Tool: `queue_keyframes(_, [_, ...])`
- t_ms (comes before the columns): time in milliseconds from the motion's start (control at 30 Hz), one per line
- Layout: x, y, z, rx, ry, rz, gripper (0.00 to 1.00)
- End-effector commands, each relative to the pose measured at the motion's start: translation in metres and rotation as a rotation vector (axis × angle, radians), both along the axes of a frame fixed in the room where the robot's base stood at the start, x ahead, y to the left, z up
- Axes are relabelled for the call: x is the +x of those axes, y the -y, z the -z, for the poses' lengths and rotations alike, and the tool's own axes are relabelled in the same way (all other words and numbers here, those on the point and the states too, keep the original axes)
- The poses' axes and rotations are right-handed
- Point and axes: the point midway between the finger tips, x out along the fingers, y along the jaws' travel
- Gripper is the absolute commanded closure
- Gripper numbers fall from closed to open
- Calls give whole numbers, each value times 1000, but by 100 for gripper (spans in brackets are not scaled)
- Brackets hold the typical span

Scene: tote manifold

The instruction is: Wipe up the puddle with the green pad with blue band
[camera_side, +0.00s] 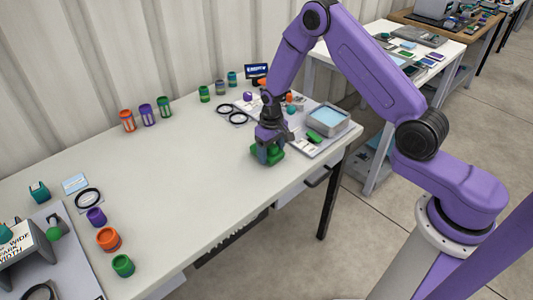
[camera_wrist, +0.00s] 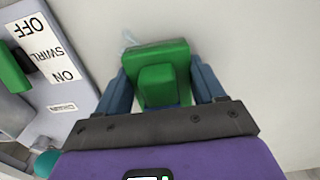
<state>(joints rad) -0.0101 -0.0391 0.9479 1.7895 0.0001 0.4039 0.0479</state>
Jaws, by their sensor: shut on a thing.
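The green pad (camera_side: 267,157) is on or just above the pale table top, near the table's right end in the side view. My gripper (camera_side: 268,146) points down and is shut on it. In the wrist view the green pad (camera_wrist: 160,55) has a raised block, and my gripper's blue-grey fingers (camera_wrist: 160,85) are on both sides of it. A faint pale-blue patch (camera_wrist: 128,39) shows at the pad's upper left edge, perhaps the puddle. The rest is hidden or too faint to see.
A grey panel (camera_wrist: 72,92) labelled OFF, SWIRL and ON lies close left of the pad. A grey basin (camera_side: 345,124) with a light-blue inside stands to the right. Several jars (camera_side: 164,107) line the back. The table's middle (camera_side: 185,165) is clear.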

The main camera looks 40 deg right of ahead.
Motion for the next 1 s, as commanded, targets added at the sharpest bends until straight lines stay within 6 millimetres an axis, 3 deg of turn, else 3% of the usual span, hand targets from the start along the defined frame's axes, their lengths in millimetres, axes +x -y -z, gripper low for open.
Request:
queue_keyframes(467, [0,45,0,0,0,2,56])
queue_keyframes(767, [-28,44,0,0,-3,0,56])
queue_keyframes(1000, [-28,22,0,0,-1,-2,56])
